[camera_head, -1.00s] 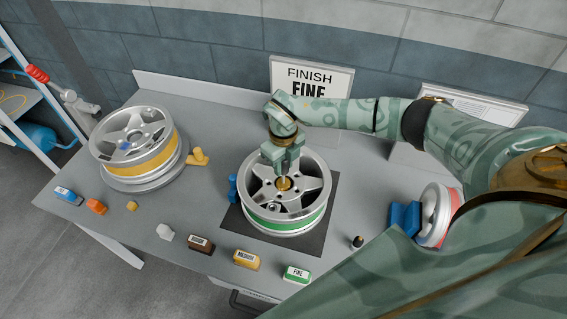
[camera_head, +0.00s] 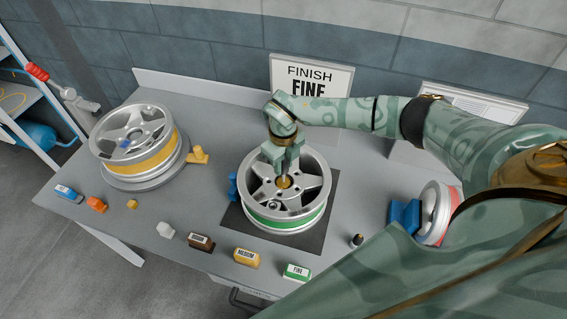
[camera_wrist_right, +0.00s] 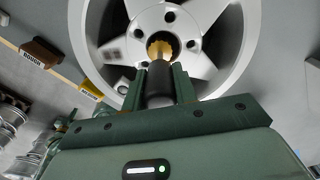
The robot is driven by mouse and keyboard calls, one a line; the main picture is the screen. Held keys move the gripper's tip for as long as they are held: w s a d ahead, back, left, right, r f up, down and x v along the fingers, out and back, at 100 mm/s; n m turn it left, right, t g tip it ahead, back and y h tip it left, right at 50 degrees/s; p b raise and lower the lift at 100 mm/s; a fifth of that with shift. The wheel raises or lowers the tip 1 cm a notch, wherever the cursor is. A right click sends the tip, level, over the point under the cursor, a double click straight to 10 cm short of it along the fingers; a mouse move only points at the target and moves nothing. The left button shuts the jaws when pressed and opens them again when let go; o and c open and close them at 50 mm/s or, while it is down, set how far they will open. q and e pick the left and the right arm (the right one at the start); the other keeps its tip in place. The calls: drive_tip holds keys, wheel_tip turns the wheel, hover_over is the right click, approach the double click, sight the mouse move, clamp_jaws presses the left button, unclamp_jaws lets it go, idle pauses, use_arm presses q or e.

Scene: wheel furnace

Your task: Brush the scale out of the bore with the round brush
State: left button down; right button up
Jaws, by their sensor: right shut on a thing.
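The silver five-spoke wheel with a green band (camera_head: 262,217) lies flat on a dark square mat (camera_head: 318,238) on the bench. My right gripper (camera_head: 284,166) points down over its hub and is shut on the round brush. In the right wrist view, the gripper (camera_wrist_right: 160,88) holds the brush's black handle (camera_wrist_right: 158,97), and its brass-coloured head (camera_wrist_right: 162,48) is at the hub's centre bore. How deep the brush sits in the bore is hidden. My left gripper is not in view.
A yellow-banded wheel (camera_head: 156,161) sits on a round stand at left. A red-banded wheel (camera_head: 435,215) stands by a blue block at right. Several small blocks, including a green FINE block (camera_head: 297,272), line the front. A FINISH FINE sign (camera_head: 311,80) stands behind.

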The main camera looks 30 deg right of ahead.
drive_tip(key=shift+r, duration=0.3)
drive_tip(key=shift+f+b, duration=0.7)
drive_tip(key=shift+f, duration=0.6)
drive_tip(key=shift+r+p, duration=1.2)
drive_tip(key=shift+r, duration=0.1)
drive_tip(key=shift+f+b, duration=0.95)
drive_tip(key=shift+f, duration=0.4)
drive_tip(key=shift+r, duration=0.15)
drive_tip(key=shift+w+d+r+p, duration=0.15)
drive_tip(key=shift+d+r+p, duration=0.05)
drive_tip(key=shift+r+p, duration=0.35)
